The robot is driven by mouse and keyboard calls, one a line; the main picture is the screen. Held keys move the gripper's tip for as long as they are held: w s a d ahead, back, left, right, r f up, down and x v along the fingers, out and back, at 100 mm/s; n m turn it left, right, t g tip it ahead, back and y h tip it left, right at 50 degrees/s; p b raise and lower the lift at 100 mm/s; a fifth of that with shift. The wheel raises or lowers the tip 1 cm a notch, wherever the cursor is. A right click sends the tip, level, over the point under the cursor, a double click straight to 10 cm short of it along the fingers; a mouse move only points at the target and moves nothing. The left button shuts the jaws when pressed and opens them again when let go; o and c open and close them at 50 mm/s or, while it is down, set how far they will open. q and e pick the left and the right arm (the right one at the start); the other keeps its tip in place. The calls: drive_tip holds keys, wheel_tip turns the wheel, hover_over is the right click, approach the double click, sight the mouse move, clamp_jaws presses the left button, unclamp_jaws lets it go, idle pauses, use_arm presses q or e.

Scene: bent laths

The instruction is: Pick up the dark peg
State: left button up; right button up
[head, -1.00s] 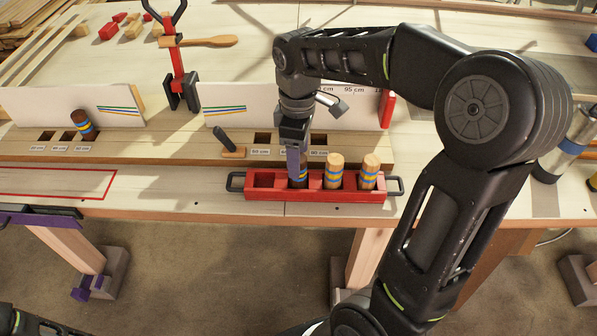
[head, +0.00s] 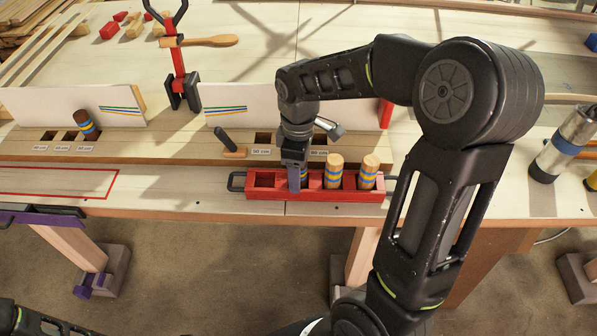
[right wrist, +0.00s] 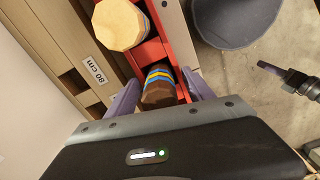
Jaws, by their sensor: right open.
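A dark brown peg with yellow and blue bands stands in the red tray (head: 262,194); the peg (right wrist: 160,86) shows clearly in the right wrist view. In the head view my right gripper (head: 297,180) mostly hides it. My right gripper (right wrist: 160,96) is open, with one purple finger on each side of the peg. I cannot tell whether the fingers touch it. Another dark-topped banded peg (head: 86,124) leans in the left rack. In the right wrist view my left gripper (right wrist: 275,71) shows at the right edge, over the floor; its opening is unclear.
Two light wooden pegs, one nearer (head: 333,171) and one farther right (head: 369,172), stand in the same tray. A wooden rack (head: 190,147) with square holes and length labels runs behind it. A red clamp (head: 178,70) stands farther back. A metal cylinder (head: 566,143) is at right.

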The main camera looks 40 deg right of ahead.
drive_tip(key=shift+c, duration=0.5)
clamp_jaws()
idle(0.3)
